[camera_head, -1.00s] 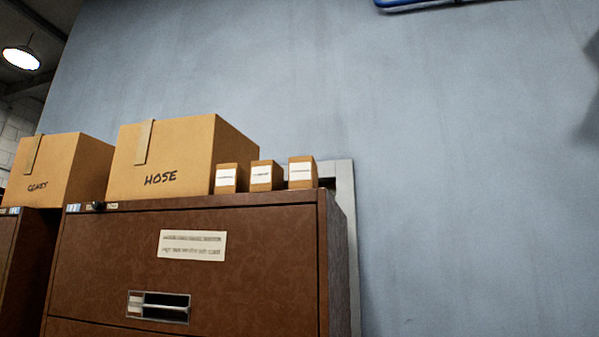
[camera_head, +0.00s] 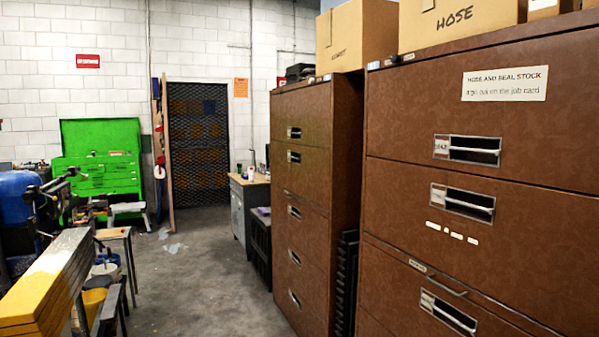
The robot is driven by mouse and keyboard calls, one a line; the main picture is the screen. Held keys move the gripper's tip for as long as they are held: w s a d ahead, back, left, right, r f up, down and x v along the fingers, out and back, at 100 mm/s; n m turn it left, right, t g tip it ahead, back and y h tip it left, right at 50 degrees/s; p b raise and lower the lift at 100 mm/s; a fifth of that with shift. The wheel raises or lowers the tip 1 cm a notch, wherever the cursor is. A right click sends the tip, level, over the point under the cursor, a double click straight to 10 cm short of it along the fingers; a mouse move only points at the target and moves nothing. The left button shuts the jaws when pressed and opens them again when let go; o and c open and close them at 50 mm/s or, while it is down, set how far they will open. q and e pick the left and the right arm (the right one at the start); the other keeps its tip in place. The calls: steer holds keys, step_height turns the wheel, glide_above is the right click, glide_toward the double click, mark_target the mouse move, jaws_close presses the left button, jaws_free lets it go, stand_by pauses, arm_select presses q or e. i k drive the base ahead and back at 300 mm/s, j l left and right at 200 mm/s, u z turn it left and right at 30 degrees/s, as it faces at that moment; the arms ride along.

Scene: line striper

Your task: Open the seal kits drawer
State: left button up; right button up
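A brown filing cabinet (camera_head: 400,167) with wide drawers fills the right side of the head view. A paper sign on its top drawer reads "hose and seal stock" (camera_head: 504,84). The drawers have recessed metal handles, one on the top drawer (camera_head: 467,150), one below it (camera_head: 463,202) and one lower down (camera_head: 448,313). Small labels sit by the handles, but I cannot read which drawer is the seal kits one. The drawers I see look shut. Neither of my grippers is in view.
A second brown cabinet (camera_head: 316,215) stands beyond, with cardboard boxes on top (camera_head: 352,38). A green tool chest (camera_head: 100,165), a mesh door (camera_head: 198,145) and a workbench (camera_head: 250,205) are at the back. Yellow beams (camera_head: 45,285) stand at lower left. The floor (camera_head: 205,290) between is mostly clear.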

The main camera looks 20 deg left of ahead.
mark_target(304, 170)
steer(key=u, duration=0.3)
steer(key=i+j+u, duration=0.2)
steer(key=i+u, duration=0.6)
steer(key=i+j, duration=0.05)
steer(key=i, duration=0.05)
